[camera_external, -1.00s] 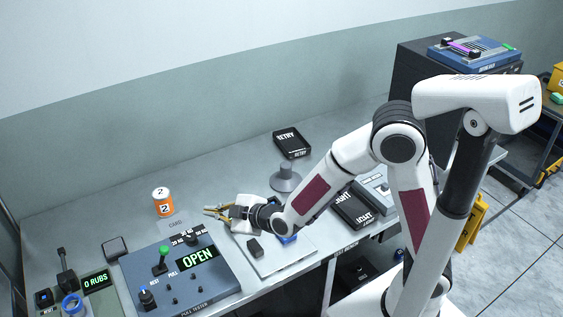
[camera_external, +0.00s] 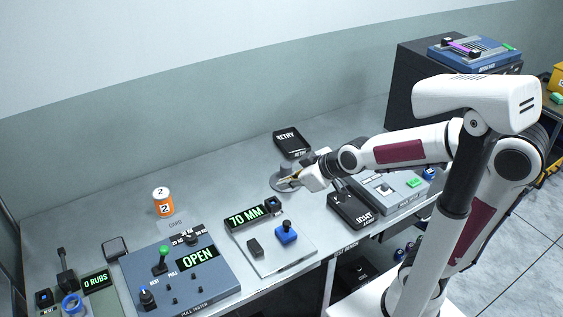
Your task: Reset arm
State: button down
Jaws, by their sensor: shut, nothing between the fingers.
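My gripper (camera_external: 290,183) is near the middle of the bench, over or beside the grey round stand (camera_external: 279,187). Its small fingers are shut with nothing between them. The arm reaches in from the right, partly folded, with its elbow at the far right. I cannot tell whether the fingertips touch the stand.
The bench holds the blue pull tester (camera_external: 195,280) reading OPEN, a gauge plate (camera_external: 285,258) reading 70 MM, an orange can (camera_external: 163,202), a black RETRY tray (camera_external: 291,144) and a black LIGHT tray (camera_external: 351,209). The back left of the bench is clear.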

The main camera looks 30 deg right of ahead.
jog(key=s+d+m+g+h, duration=0.3)
jog(key=s+d+m, duration=0.3)
jog(key=s+d, duration=0.9)
jog(key=shift+s+d+m+h, duration=0.3)
jog(key=shift+s+m, duration=0.1)
jog(key=shift+s, duration=0.75)
jog(key=shift+d+r, duration=0.1)
dwell(0.5)
